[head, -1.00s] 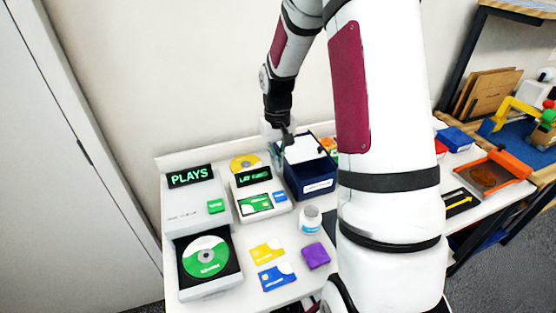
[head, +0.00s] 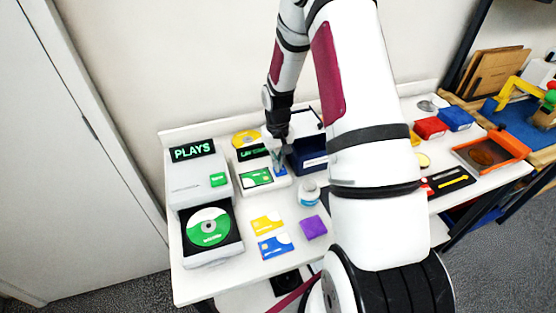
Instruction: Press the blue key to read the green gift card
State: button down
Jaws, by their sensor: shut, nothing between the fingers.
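The card reader (head: 270,189) is a white box with a small dark display. The green gift card (head: 256,177) lies in its top, left of the blue key. The blue key (head: 282,172) is mostly hidden behind my fingers. My gripper (head: 279,168) is shut and empty, pointing down at the key. I cannot tell whether the fingertips touch it.
Left stands a disc player (head: 197,180) with a green key and an open tray (head: 211,245) holding a green disc. A blue bin (head: 308,158) stands right of the reader. A white jar (head: 309,194), yellow card (head: 267,223), blue card (head: 275,246) and purple block (head: 313,227) lie in front.

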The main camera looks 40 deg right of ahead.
jog(key=shift+f+b, duration=0.3)
jog(key=shift+f, duration=0.5)
jog(key=shift+s+f, duration=0.2)
jog(key=shift+f, duration=0.05)
jog(key=shift+a, duration=0.1)
notch_tip(320, 180, up, 15)
jog(key=shift+w, duration=0.25)
dwell(0.4)
